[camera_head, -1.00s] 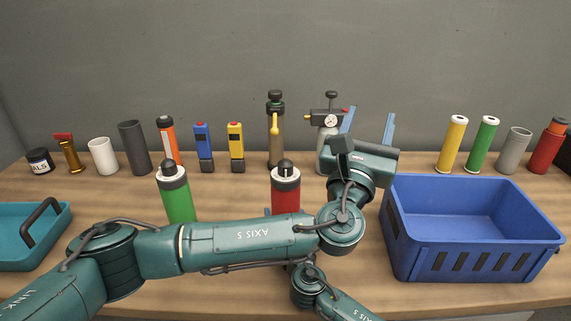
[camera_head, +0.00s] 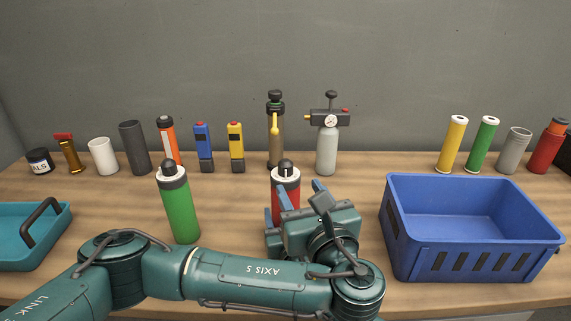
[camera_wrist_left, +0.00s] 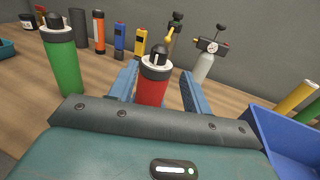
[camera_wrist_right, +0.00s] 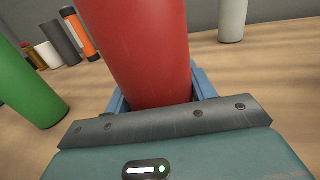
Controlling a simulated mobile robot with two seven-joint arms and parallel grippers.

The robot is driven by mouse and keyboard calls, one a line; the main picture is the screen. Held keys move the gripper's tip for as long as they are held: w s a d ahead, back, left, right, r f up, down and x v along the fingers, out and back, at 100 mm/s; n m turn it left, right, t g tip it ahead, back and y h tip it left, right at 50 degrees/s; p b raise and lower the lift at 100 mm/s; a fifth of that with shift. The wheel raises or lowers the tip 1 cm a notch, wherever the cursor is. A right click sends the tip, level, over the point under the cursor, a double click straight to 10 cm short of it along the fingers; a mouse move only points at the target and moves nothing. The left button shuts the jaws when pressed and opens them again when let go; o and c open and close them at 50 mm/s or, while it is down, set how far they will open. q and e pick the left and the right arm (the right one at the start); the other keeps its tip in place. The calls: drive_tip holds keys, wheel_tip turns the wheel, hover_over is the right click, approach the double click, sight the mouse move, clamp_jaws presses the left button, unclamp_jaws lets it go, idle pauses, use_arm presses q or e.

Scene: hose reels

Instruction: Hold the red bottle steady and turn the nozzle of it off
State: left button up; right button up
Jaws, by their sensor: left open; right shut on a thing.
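My right gripper (camera_wrist_right: 160,90) is shut on the bottle's body (camera_wrist_right: 145,45), lower down. In the head view my left arm and gripper hide the right gripper and the bottle's lower part.
A similar green bottle (camera_head: 179,208) stands to the left. A blue crate (camera_head: 478,263) is at the right and a teal tray (camera_head: 25,257) at the far left. Several tools, canisters and a grey gauge bottle (camera_head: 326,150) line the back. Table between crate and red bottle is clear.

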sight(279, 168)
use_arm(q)
drive_tip(key=x, duration=0.9)
drive_tip(key=shift+w+a, duration=0.1)
drive_tip(key=shift+w, duration=0.3)
drive_tip(key=c, duration=1)
drive_tip(key=shift+o, duration=0.2)
drive_tip(key=shift+m+h, duration=0.3)
drive_tip(key=shift+h, duration=0.1)
drive_tip(key=m+h, duration=0.2)
drive_tip(key=h, duration=0.2)
drive_tip(key=m+h, duration=0.3)
drive_tip(key=h, duration=0.1)
drive_tip(key=shift+a, duration=0.15)
drive_tip(key=m+g+h, duration=0.2)
drive_tip(key=m+h, duration=0.1)
drive_tip(key=h, duration=0.1)
drive_tip(key=m+g+h, duration=0.2)
drive_tip(key=m+h, duration=0.1)
drive_tip(key=h, duration=0.1)
drive_tip(key=shift+h, duration=0.3)
drive_tip(key=shift+m, duration=0.3)
